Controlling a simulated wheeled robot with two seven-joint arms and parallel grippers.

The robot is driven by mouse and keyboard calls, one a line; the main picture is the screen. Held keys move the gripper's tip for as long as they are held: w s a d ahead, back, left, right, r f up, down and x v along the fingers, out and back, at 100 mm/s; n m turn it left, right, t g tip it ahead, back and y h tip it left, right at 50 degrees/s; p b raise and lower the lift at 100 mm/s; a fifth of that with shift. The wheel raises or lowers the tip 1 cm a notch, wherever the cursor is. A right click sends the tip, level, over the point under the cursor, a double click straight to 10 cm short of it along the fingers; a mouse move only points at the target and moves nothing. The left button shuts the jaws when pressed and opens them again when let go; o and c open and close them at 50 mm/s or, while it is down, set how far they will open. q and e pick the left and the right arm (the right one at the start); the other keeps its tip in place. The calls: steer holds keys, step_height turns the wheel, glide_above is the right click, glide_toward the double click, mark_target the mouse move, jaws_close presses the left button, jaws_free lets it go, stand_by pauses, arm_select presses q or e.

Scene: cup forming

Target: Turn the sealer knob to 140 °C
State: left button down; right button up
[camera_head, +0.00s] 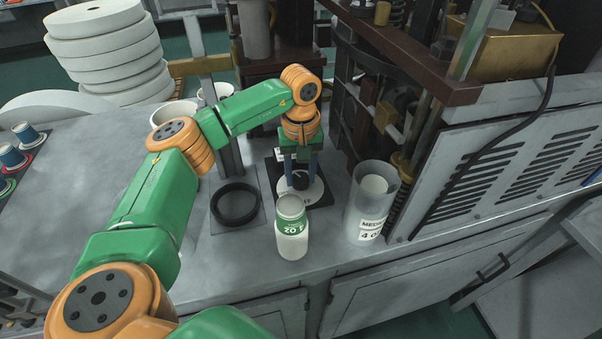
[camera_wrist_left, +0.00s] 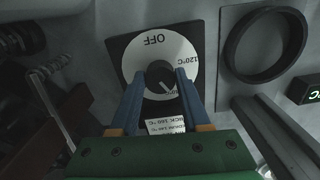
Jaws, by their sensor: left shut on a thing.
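The sealer knob (camera_wrist_left: 160,75) is dark and sits at the centre of a white dial (camera_wrist_left: 145,52) on a black plate. "OFF" and "120°C" are readable on the dial; the marks on the far side are partly hidden by my fingers. A thin pale pointer line shows on the knob, slanting towards the lower right in the left wrist view. My left gripper (camera_wrist_left: 158,92) is shut on the knob, one blue finger on each side. In the head view the gripper (camera_head: 300,172) reaches down to the dial (camera_head: 313,192). My right gripper is not in view.
A black ring (camera_head: 235,204) lies left of the dial. A white bottle with a green label (camera_head: 291,230) stands close in front. A clear cylinder marked "MEDIUM" (camera_head: 368,212) stands to the right, beside the grey vented housing (camera_head: 510,165). A label (camera_wrist_left: 170,127) and a small green display (camera_wrist_left: 310,90) show in the wrist view.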

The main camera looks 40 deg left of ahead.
mark_target(300, 177)
arm_select(q)
steer(key=shift+r+m, duration=0.1)
steer(key=shift+m, duration=0.5)
steer(key=shift+c, duration=1.9)
jaws_free()
steer(key=shift+w+a, duration=0.1)
step_height(300, 177, up, 7)
steer(key=shift+f+b, duration=0.1)
steer(key=shift+b, duration=0.6)
steer(key=shift+a, duration=0.1)
